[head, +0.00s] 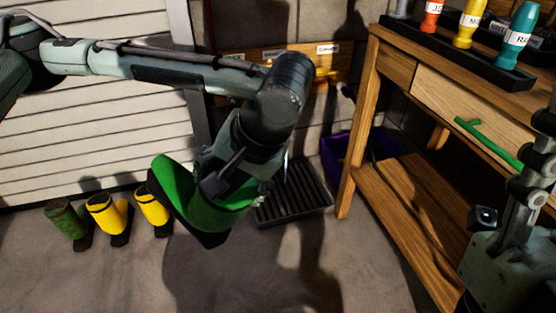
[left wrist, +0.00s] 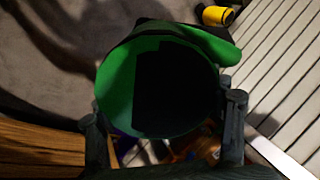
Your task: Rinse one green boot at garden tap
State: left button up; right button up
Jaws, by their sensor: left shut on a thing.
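A green boot with a dark sole (head: 172,182) is held in my left gripper (head: 228,182), tilted, above the floor in front of the drain grate. In the left wrist view the boot's round green opening (left wrist: 113,88) faces the camera, with a gripper finger on each side. A brass-yellow tap (head: 326,73) is on the back wall, partly hidden behind my left arm. A second, darker green boot (head: 66,221) stands on the floor at the left. My right gripper (head: 520,190) is at the right edge, only partly seen.
Two yellow boots (head: 104,214) stand beside the dark green one. A black slatted grate (head: 298,192) lies below the tap, near a purple tub (head: 333,150). A wooden workbench (head: 352,135) with labelled bottles (head: 470,24) fills the right. The front floor is clear.

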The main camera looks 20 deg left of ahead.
dwell(0.4)
pick_arm(q)
jog(key=shift+s+a+r+p, duration=0.25)
jog(key=shift+s+r+p, duration=0.9)
jog(key=shift+p, duration=0.7)
jog(key=shift+s+a+r+p, duration=0.25)
jog(key=shift+s+r+p, duration=0.65)
jog(key=shift+s+p, duration=0.7)
jog(key=shift+w, duration=0.3)
